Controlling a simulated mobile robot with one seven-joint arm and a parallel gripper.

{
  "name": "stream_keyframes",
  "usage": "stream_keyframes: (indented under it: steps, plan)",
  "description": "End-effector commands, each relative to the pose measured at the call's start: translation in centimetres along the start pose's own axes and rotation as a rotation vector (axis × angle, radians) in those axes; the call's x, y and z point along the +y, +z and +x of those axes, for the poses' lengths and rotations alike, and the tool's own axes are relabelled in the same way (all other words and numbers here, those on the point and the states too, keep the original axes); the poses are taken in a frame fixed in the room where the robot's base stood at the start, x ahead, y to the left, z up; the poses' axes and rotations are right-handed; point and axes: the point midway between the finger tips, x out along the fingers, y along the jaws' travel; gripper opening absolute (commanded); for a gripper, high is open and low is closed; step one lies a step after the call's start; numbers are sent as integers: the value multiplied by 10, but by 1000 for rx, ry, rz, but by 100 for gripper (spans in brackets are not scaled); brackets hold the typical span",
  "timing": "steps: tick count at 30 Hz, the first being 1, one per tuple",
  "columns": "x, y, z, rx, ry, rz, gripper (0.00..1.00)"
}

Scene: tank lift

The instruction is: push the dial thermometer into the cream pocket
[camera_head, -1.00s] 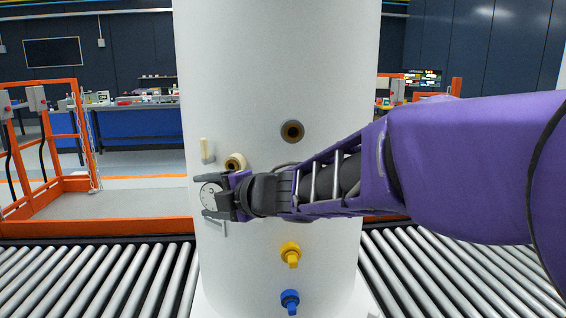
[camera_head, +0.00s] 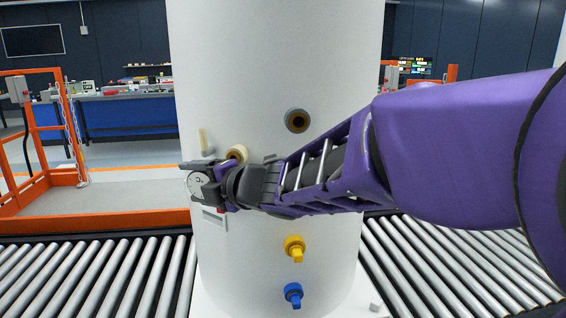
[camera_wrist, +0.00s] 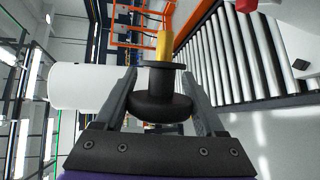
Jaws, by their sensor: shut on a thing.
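The cream pocket (camera_head: 237,154) is a short ring on the tank, just above and right of the gripper. The stem is apart from the pocket as far as I can see; the wrist hides part of the area below the pocket.
The tank (camera_head: 270,60) stands between roller conveyors (camera_head: 100,275). It also carries a grey pocket (camera_head: 297,120), a yellow valve (camera_head: 294,248), a blue valve (camera_head: 293,295) and a pale upright piece (camera_head: 204,142). An orange fence (camera_head: 95,222) stands behind.

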Motion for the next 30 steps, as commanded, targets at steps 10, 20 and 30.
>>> stream_keyframes:
  steps: [10, 20, 30]
  plan:
    - [2, 30, 12, -3, -1, 0, 16]
    - [1, 50, 20, -1, 0, 0, 16]
    - [0, 53, 22, 0, -1, 0, 16]
